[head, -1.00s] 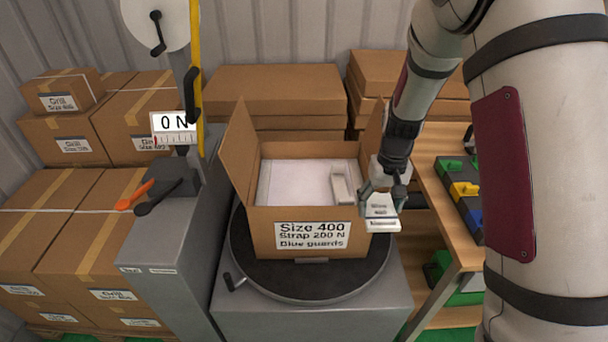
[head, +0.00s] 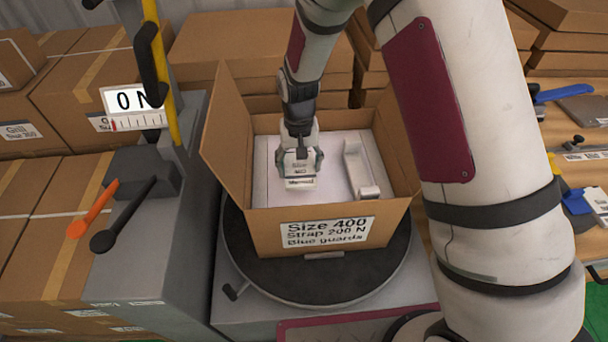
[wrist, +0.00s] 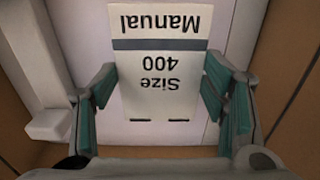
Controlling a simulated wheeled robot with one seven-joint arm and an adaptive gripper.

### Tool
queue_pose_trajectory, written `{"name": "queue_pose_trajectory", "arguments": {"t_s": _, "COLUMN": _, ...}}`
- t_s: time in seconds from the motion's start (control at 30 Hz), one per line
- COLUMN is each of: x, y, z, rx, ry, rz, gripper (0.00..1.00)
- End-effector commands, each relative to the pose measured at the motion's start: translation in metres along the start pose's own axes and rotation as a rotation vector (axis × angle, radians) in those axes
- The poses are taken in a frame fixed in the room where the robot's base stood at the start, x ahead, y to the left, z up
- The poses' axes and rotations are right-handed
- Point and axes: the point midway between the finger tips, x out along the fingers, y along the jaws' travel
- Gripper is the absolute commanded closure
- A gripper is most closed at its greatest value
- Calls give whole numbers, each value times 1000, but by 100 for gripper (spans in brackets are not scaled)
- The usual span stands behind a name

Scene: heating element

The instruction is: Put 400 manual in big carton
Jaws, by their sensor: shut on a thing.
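The 400 manual (wrist: 160,75) is a white booklet with a grey band, reading "Manual" and "Size 400" upside down in the wrist view. My gripper (head: 299,172) is shut on it, with teal finger pads on either side (wrist: 160,105). In the head view the manual (head: 300,184) shows just below the fingers. The big carton (head: 305,228), labelled "Size 400, Strap 200 N, Blue guards", stands open on a dark turntable (head: 270,268). My gripper is over the carton's opening, above a flat white surface inside. I cannot tell whether the manual touches that surface.
A white bracket-like part (head: 360,172) lies in the carton, right of my gripper. Raised flaps stand at the carton's left (head: 228,130) and right (head: 397,140). A grey post with a force scale (head: 135,108) and levers stands left. A workbench with tools is at right.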

Motion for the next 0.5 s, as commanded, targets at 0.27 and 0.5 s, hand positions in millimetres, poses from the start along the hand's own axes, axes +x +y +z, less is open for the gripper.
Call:
{"name": "queue_pose_trajectory", "arguments": {"t_s": 0.27, "x": 24, "y": 0, "z": 0, "rx": 0, "ry": -1, "rz": 0, "gripper": 63}}
{"name": "queue_pose_trajectory", "arguments": {"t_s": 0.5, "x": 53, "y": 0, "z": 0, "rx": 0, "ry": 0, "rz": -1, "gripper": 63}}
